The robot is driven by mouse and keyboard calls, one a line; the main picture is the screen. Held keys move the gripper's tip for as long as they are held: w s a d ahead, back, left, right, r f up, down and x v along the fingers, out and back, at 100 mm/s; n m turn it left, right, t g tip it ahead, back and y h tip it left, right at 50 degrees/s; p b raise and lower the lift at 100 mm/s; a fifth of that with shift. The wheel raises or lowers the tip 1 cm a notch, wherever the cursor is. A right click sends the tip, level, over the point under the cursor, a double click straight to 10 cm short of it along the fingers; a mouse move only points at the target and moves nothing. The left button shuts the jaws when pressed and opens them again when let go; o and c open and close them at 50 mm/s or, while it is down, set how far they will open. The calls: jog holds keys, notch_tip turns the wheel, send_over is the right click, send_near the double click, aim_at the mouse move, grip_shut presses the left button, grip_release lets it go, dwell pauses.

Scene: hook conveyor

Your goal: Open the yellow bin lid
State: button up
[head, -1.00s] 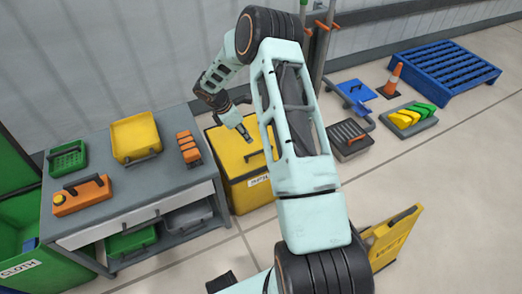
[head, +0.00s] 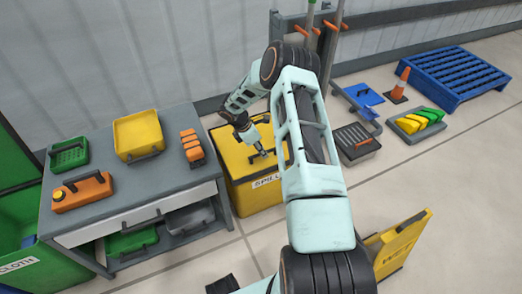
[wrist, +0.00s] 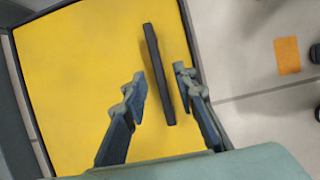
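The yellow bin (head: 258,196) stands on the floor right of the workbench, with a partly readable white label on its front. Its yellow lid (head: 232,158) lies closed and flat on top; it fills much of the wrist view (wrist: 70,70). A dark bar handle (wrist: 157,75) is on the lid near one edge. My gripper (wrist: 160,83) is open over the lid, one finger on each side of the handle with gaps on both sides. In the head view my gripper (head: 263,154) is low over the lid's front part, and my arm covers the lid's right side.
The grey workbench (head: 95,212) stands close on the left, with a yellow tray (head: 138,133) and orange items on top. A yellow wet-floor sign (head: 403,243) is at front right. A dark crate (head: 357,143) and a blue trolley (head: 362,103) stand right of the bin.

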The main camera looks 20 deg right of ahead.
jog(key=shift+c, duration=0.4)
grip_shut()
jog(key=shift+r, duration=0.15)
